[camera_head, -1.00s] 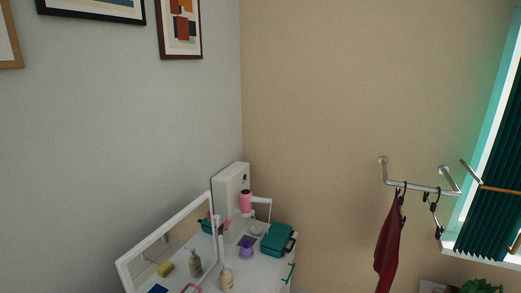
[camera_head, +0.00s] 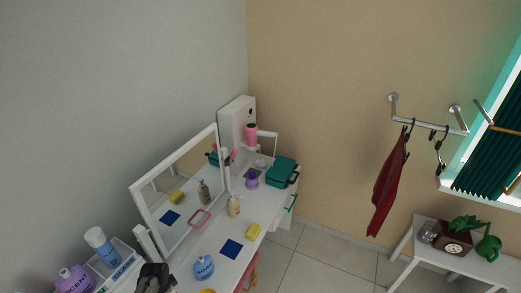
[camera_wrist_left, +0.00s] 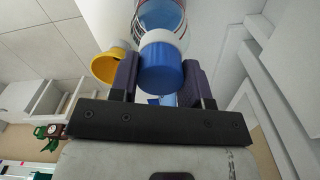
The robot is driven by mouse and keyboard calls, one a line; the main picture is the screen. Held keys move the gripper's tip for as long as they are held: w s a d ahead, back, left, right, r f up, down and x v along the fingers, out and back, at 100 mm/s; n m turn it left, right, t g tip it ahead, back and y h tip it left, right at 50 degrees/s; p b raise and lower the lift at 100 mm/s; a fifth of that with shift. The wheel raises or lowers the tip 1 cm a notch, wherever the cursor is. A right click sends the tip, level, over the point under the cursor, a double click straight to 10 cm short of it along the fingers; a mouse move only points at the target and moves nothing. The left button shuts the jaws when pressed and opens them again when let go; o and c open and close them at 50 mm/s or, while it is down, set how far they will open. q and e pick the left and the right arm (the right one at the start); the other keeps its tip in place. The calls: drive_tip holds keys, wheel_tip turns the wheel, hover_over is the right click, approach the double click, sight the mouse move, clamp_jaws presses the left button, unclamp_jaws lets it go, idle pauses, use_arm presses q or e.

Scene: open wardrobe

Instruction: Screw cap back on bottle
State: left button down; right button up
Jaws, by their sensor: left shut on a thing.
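In the left wrist view a blue cap (camera_wrist_left: 160,68) with a white band sits between the purple pads of my left gripper (camera_wrist_left: 158,84), which is shut on it. Just beyond the cap is a clear bluish rounded body (camera_wrist_left: 162,14), partly cut off at the top; I cannot tell whether the cap is seated on it. In the head view a light-blue bottle (camera_head: 204,267) stands near the front of the white table (camera_head: 214,243). A black part of my left arm shows at the bottom edge; its fingertips are hidden there. My right gripper is in neither view.
A yellow cup-like thing (camera_wrist_left: 108,66) is close beside the left finger. A tray at bottom left holds a white-and-blue can (camera_head: 101,246) and a purple bottle (camera_head: 76,279).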

use_arm(q)
drive_tip(key=shift+m, duration=0.9)
drive_tip(key=shift+c, duration=1.4)
unclamp_jaws()
drive_tip(key=shift+r+p, duration=1)
drive_tip(key=shift+r, duration=0.05)
wheel_tip(320, 180, up, 6)
drive_tip(key=p, duration=0.5)
drive_tip(key=shift+p, duration=0.4)
